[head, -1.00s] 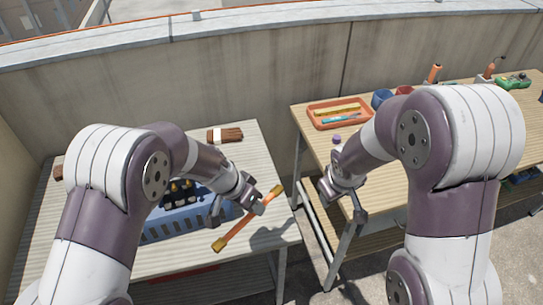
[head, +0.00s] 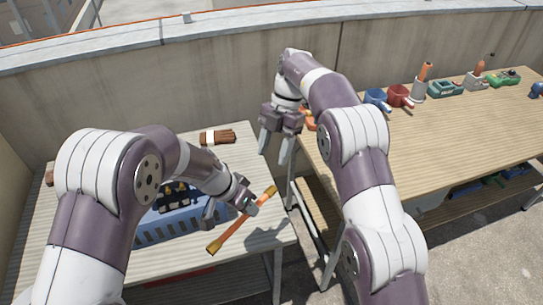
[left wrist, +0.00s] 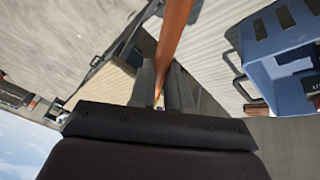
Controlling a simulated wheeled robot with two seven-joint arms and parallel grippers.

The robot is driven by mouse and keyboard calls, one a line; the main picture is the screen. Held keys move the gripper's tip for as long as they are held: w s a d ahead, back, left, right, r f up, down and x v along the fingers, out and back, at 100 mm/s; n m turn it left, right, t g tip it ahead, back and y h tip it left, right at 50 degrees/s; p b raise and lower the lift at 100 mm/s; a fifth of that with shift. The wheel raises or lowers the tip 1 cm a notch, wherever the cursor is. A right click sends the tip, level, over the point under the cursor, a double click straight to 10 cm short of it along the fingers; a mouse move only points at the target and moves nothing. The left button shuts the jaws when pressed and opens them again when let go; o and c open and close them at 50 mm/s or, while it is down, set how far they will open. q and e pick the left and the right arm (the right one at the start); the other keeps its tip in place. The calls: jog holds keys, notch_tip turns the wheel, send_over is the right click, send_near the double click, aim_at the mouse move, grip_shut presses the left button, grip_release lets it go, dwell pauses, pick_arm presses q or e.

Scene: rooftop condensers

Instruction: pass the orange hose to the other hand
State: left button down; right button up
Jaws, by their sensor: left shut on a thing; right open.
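The orange hose (head: 236,226) is a short straight piece with yellowish ends, slanting from lower left to upper right. My left gripper (head: 243,205) is shut on it near its upper half and holds it above the right edge of the left table. In the left wrist view the hose (left wrist: 174,35) runs up from between the fingers of my left gripper (left wrist: 160,90). My right gripper (head: 277,148) is open and empty, fingers pointing down, above and to the right of the hose and apart from it.
A gap lies between the tables.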

jog(key=x, duration=1.1)
jog(key=shift+f, duration=0.3)
jog(key=shift+s+a, duration=0.1)
jog(key=shift+a, duration=0.05)
jog(key=shift+c, duration=0.3)
jog(key=shift+a, duration=0.1)
grip_shut()
pick_arm(q)
jog(key=c, duration=0.9)
grip_release()
jog(key=shift+c, duration=0.2)
